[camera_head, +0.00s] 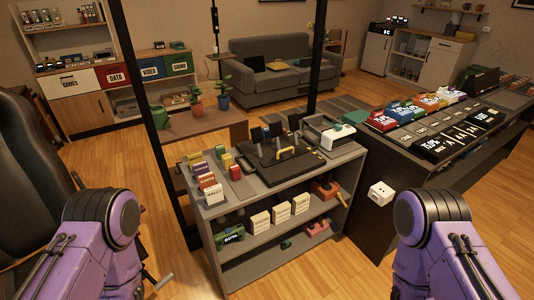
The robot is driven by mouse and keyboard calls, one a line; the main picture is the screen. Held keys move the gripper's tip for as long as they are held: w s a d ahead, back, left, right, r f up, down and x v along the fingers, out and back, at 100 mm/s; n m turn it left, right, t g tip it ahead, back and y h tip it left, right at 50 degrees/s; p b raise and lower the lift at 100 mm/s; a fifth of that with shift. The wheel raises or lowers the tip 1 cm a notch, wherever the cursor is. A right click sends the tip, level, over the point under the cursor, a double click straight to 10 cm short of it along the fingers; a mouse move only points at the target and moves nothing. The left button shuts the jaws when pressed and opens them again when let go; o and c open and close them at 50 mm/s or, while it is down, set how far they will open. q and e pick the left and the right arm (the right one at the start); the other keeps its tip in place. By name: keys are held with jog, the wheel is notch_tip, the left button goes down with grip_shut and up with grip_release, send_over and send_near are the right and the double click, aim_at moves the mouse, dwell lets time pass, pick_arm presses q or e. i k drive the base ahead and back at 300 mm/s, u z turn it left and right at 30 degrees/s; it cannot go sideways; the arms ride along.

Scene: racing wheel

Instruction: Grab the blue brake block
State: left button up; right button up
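A small blue piece (276,129) shows at the back of the black pedal set (284,158), on top of the grey shelf unit (318,166). It is too small to tell whether it is the brake block or part of a pedal. My two purple arms show at the lower left and lower right, apart from the shelf. Neither gripper is in view.
A black frame post (140,75) rises left of the shelf. A dark desk with labelled boxes (455,143) stands at right. A dark chair (30,160) is at far left. A white device (333,134) sits at the shelf's back right. Wooden floor is open in front.

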aim_at(266, 131)
jog(key=z, duration=1.3)
jog(key=i, duration=1.55)
jog(key=u, duration=0.75)
